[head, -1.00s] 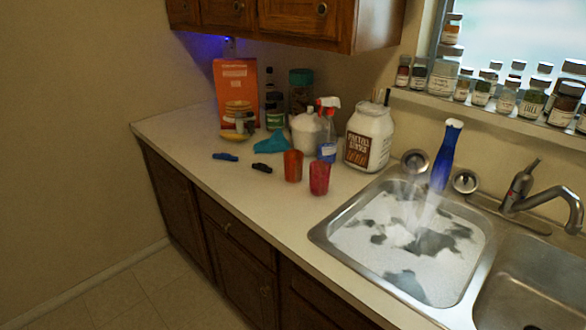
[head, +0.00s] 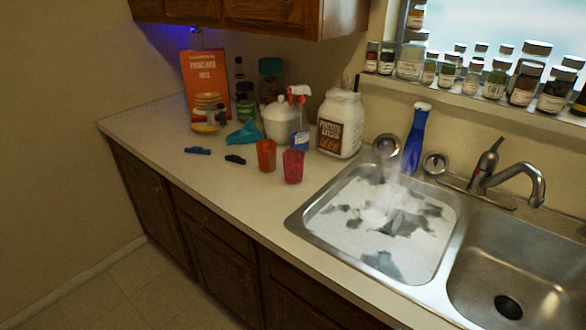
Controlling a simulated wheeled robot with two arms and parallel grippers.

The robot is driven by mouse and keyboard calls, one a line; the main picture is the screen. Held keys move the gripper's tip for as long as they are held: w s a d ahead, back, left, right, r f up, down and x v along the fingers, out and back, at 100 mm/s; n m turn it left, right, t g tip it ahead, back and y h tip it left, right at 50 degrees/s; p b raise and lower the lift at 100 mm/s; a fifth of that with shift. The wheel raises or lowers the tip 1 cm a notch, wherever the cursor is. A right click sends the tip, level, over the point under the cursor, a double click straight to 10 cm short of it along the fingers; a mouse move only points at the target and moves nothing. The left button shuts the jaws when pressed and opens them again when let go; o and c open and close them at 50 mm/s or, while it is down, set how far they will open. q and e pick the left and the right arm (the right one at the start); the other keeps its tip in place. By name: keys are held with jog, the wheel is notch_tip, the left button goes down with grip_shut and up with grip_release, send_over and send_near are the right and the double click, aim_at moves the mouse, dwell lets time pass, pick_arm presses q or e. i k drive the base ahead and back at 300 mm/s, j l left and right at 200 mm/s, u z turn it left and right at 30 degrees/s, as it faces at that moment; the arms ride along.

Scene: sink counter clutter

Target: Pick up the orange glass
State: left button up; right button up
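In the head view, an orange glass (head: 266,155) stands upright on the counter, left of the sink. A red-pink glass (head: 293,166) stands just right of it and slightly nearer, close beside it. Neither of my grippers shows in the view, so I cannot see whether they are open or shut.
Behind the glasses are a white lidded jar (head: 281,120), a spray bottle (head: 300,112) and a large white jug (head: 341,124). A blue cloth (head: 243,135) and two small dark items lie to the left. The foamy sink basin (head: 318,238) is at right. The front-left counter is clear.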

aim_at(267, 156)
jog(key=z, duration=0.3)
jog(key=i+j+z, duration=0.1)
jog(key=j+z, duration=0.75)
jog(key=j, duration=0.25)
